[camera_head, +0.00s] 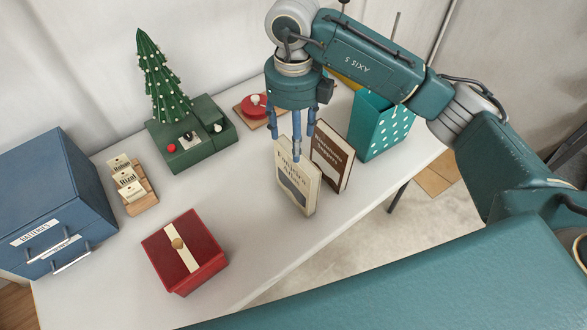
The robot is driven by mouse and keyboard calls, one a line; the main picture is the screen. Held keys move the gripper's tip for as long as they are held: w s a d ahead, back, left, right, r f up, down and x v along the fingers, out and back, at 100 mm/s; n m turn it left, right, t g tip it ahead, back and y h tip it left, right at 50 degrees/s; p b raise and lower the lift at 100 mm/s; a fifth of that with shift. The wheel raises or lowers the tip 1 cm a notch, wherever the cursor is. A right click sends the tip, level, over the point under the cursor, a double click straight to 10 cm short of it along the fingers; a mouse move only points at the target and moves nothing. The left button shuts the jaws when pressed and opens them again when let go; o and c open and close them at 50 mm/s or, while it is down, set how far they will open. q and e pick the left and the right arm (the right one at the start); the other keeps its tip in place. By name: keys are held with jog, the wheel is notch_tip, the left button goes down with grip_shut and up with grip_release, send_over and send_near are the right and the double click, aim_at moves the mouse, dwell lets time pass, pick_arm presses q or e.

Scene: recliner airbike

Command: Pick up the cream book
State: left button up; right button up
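The cream book (297,187) stands upright on the white table, its front cover with dark lettering and a dark picture facing me. My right gripper (296,142) comes in from the upper right and points down over the top edge of this book. Its blue fingers are spread apart around the book's top edge. One finger overlaps the top of the cover. I cannot tell whether any finger touches the book. My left gripper is not in view.
A brown book (331,158) stands close to the right, with a teal dotted box (378,125) behind it. A red box (184,250), card holder (135,190), blue drawer cabinet (50,205) and green tree box (190,145) are left. The table's front edge (345,222) is near.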

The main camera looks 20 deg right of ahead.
jog(key=f, duration=0.2)
jog(key=shift+s+f+p, duration=0.3)
jog(key=shift+s+f, duration=0.1)
jog(key=shift+w+f, duration=0.15)
jog(key=shift+f, duration=0.15)
jog(key=p, duration=0.3)
send_over(296, 179)
jog(key=w, duration=0.2)
notch_tip(296, 179, down, 4)
jog(key=shift+f, duration=0.2)
jog(key=shift+w+f, duration=0.1)
jog(key=shift+f, duration=0.2)
jog(key=c, duration=1.2)
grip_shut()
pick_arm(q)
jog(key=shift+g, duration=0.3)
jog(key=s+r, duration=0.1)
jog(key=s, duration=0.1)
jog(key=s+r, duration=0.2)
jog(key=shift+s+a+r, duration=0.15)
pick_arm(e)
jog(key=shift+r, duration=0.1)
